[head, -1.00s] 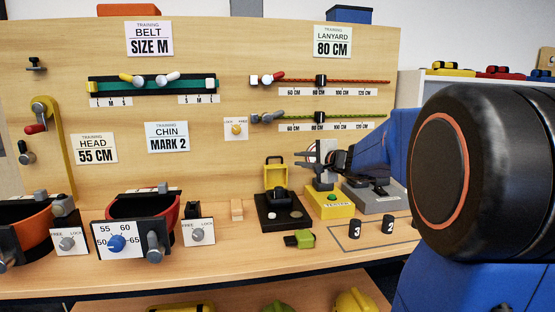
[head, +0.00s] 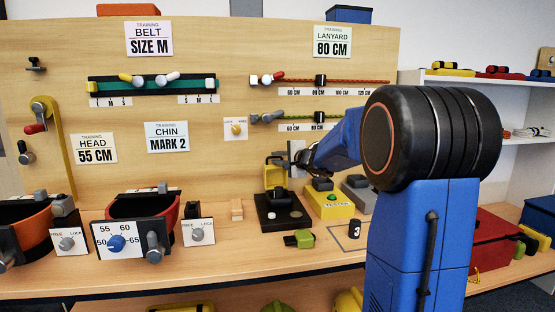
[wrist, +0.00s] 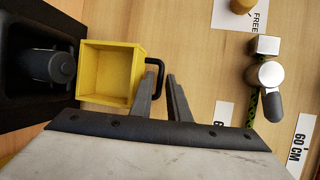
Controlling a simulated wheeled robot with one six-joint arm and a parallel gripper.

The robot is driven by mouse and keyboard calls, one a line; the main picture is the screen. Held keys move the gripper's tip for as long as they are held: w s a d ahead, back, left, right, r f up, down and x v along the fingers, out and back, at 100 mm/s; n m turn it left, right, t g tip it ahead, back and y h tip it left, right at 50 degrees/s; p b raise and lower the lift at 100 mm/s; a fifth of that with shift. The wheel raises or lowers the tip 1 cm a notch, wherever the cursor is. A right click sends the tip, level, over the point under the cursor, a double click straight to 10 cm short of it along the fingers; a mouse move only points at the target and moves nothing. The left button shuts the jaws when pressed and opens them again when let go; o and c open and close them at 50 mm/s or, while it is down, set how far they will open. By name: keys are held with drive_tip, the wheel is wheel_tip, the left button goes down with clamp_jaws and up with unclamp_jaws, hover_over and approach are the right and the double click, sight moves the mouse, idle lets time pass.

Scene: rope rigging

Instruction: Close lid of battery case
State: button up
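The battery case is a black base (head: 270,220) on the bench with its yellow lid (head: 274,178) raised at the back. In the wrist view the lid (wrist: 108,72) is a hollow yellow box with a black handle (wrist: 157,65) on its right side. Part of the dark case body (wrist: 45,68) shows left of it. Contact cannot be told.
A yellow tester (head: 330,205) and a grey block (head: 358,198) stand right of the case. A green-and-black piece (head: 299,239) lies in front. Lanyard fittings (head: 266,118) stick out of the board above; they also show in the wrist view (wrist: 268,75).

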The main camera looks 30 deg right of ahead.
drive_tip(key=shift+w, duration=0.1)
clamp_jaws()
idle(1.4)
